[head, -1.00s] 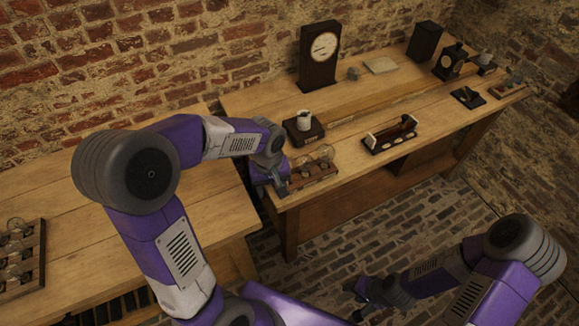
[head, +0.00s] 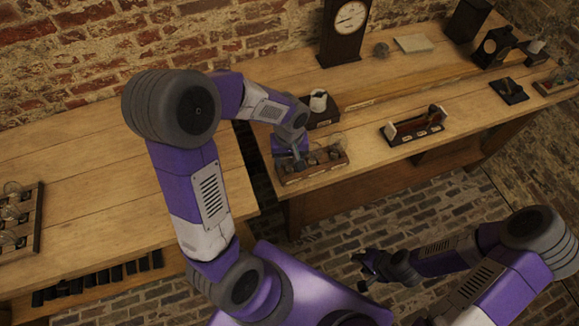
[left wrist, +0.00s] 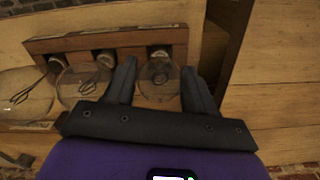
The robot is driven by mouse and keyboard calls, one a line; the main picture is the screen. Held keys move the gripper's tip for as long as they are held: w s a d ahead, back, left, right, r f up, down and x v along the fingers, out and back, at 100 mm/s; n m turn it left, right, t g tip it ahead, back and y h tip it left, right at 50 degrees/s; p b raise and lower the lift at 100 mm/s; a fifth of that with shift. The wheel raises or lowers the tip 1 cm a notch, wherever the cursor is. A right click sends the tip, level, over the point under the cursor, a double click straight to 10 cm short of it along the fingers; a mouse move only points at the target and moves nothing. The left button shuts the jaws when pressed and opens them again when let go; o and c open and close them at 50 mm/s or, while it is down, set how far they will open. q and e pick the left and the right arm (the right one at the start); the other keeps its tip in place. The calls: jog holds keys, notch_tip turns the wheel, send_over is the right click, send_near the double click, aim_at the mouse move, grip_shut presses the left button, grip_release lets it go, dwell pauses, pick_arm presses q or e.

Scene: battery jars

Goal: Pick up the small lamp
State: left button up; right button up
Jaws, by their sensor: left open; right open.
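A wooden rack (head: 318,172) with several clear glass lamps stands at the near left corner of the right bench. In the left wrist view the lamps lie in a row along the rack (left wrist: 110,43). The rightmost lamp (left wrist: 158,82) looks the smallest, the middle lamp (left wrist: 80,88) larger, the left lamp (left wrist: 22,98) largest and cut by the frame edge. My left gripper (head: 291,160) is open at the rack's left end. In the left wrist view its fingers (left wrist: 160,92) lie on either side of the smallest lamp; contact cannot be told. My right gripper (head: 368,268) is open and empty over the floor.
A dark box with a white cup-like piece (head: 318,102) stands close behind the rack. A coil device (head: 414,126) is to the right, and a tall clock (head: 346,30) behind. Another rack of glass pieces (head: 22,222) is on the left bench. A gap separates the benches.

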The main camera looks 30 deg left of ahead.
pick_arm(q)
jog(key=c, duration=0.8)
